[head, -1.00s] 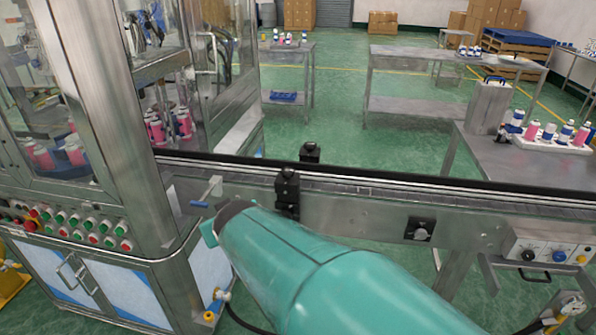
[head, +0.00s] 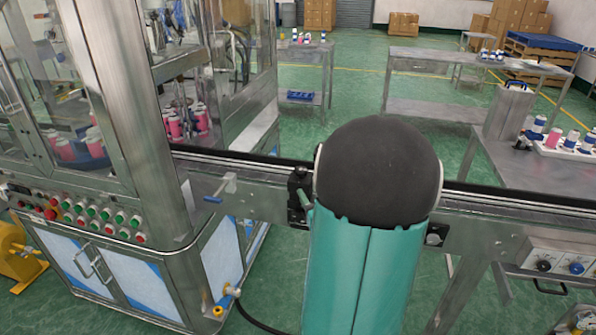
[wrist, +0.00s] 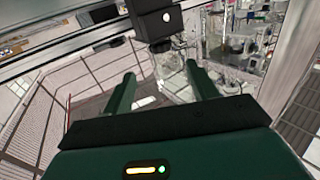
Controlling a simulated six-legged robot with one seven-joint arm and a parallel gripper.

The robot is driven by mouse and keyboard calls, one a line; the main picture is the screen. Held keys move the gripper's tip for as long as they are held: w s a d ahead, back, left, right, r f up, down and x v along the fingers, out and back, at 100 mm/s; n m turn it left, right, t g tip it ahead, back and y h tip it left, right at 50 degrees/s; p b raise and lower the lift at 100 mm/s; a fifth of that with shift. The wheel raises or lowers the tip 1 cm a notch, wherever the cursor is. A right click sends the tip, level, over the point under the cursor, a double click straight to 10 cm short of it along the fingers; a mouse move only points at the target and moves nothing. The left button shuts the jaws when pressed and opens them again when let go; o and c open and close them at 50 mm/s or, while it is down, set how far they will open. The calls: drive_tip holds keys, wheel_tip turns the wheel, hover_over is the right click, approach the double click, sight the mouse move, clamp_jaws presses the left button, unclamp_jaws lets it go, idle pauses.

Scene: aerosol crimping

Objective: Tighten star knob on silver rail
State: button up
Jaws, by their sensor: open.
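The silver rail (head: 262,205) runs across the head view along the conveyor. A black clamp block (head: 298,184) is fixed to its near side, just left of my arm. In the wrist view a black block (wrist: 158,22) with a pale round spot sits ahead of my gripper (wrist: 160,70). The two green fingers are apart, with nothing clearly held between them. A pale, rounded shape shows beyond the fingers; I cannot tell what it is. No star shape can be made out clearly. In the head view my arm hides most of the gripper.
A glass-walled machine (head: 130,110) with a button panel stands at the left. A small handle (head: 222,187) sticks out from the rail near it. A dark round knob plate (head: 437,235) shows beside my arm. A control box (head: 560,262) is at the right.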

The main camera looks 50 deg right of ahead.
sight(303, 175)
drive_tip(key=x, duration=1.1)
drive_tip(key=shift+w+d+r, duration=0.1)
drive_tip(key=shift+w+d, duration=0.05)
drive_tip(key=shift+w, duration=0.2)
drive_tip(key=shift+c, duration=0.5)
drive_tip(key=c, duration=0.9)
drive_tip(key=shift+o, duration=0.2)
